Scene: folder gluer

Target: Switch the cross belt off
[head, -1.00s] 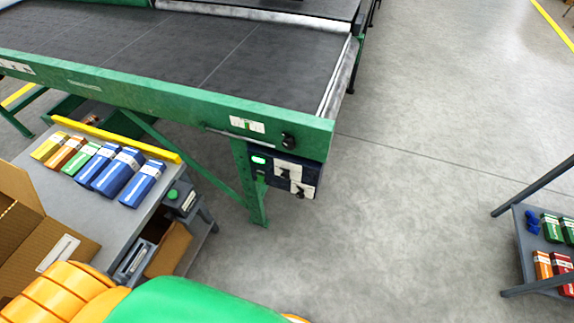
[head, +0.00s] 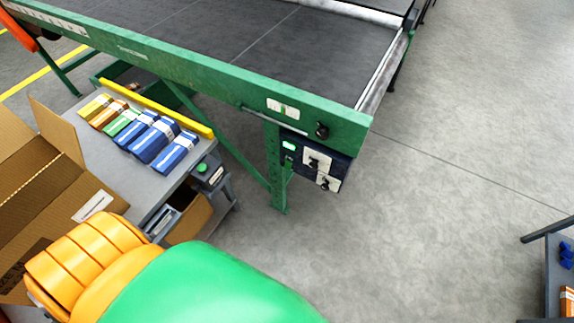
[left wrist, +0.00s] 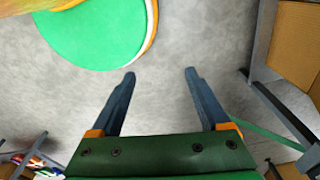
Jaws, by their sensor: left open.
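A dark blue control box (head: 341,172) hangs under the near right corner of the green-framed conveyor. It has a lit green indicator (head: 289,146) and two white plates with black rotary switches, an upper one (head: 314,163) and a lower one (head: 325,183). Their labels are too small to read. The conveyor's dark belt (head: 230,40) shows above; I cannot tell whether it runs. My left gripper (left wrist: 160,73) is open and empty in the left wrist view, over grey floor, with the control box out of that view. My right gripper is not in view.
A grey table (head: 97,163) with several coloured cartons and a yellow edge bar stands left of the box. An open cardboard box (head: 40,190) is at the left. The conveyor's green leg (head: 275,165) is beside the control box. Floor to the right is clear up to a shelf (head: 551,275).

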